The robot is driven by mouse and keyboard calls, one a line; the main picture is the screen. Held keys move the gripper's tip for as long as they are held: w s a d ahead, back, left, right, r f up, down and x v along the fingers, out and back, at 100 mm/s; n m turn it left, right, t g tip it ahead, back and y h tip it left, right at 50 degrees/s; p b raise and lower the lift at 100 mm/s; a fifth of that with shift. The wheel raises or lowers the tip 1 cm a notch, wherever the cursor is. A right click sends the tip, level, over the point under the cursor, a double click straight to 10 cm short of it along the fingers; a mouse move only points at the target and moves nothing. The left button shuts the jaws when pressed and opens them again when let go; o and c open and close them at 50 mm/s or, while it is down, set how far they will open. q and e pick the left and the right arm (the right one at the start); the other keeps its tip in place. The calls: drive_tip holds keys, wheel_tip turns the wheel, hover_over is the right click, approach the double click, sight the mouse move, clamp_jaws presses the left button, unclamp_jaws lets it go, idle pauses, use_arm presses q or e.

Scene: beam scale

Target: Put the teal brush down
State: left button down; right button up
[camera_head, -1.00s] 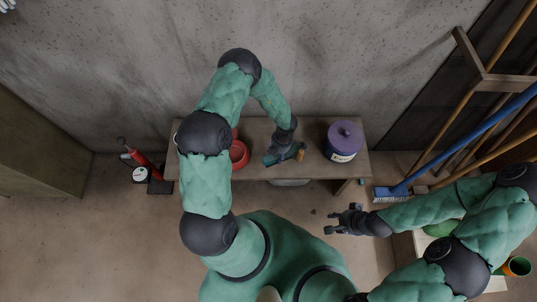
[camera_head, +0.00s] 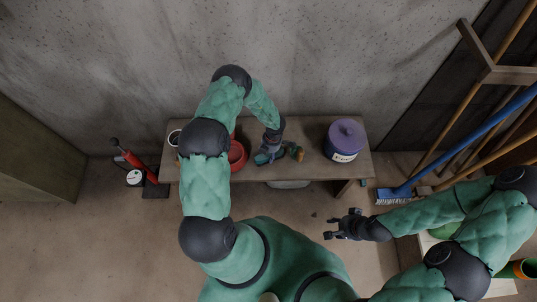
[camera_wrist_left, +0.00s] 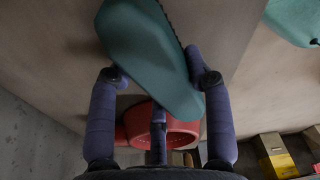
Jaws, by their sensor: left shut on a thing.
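The teal brush (camera_head: 262,158) is at my left gripper (camera_head: 268,152), above or on the wooden bench. In the left wrist view the brush (camera_wrist_left: 150,55) lies slanted between the purple fingers of my left gripper (camera_wrist_left: 155,85), which is shut on it. I cannot tell whether the brush touches the bench top. My right gripper (camera_head: 333,225) is empty, with its fingers apart, in front of the bench.
The wooden bench (camera_head: 312,168) carries a red bowl (camera_head: 237,157) left of the brush, a small orange thing (camera_head: 299,155) to its right and a purple-lidded jar (camera_head: 344,140). A blue broom (camera_head: 396,194) stands to the right.

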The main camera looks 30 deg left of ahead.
use_arm(q)
drive_tip(key=shift+r, duration=0.1)
drive_tip(key=c, duration=0.5)
unclamp_jaws()
drive_tip(key=shift+c, duration=0.2)
wheel_tip(320, 180, up, 12)
drive_tip(key=w+p, duration=0.1)
drive_tip(key=p, duration=0.4)
drive_tip(key=s+d+r+m+t+h, duration=0.1)
drive_tip(key=s+d+r+m+h, duration=0.1)
drive_tip(key=s+d+m, duration=0.7)
drive_tip(key=s+d+r+m+h, duration=0.2)
drive_tip(key=s+d+m, duration=0.7)
drive_tip(key=m, duration=0.8)
drive_tip(key=shift+s+d+t+h, duration=0.3)
drive_tip(key=shift+d+t+h, duration=0.1)
drive_tip(key=shift+d, duration=0.05)
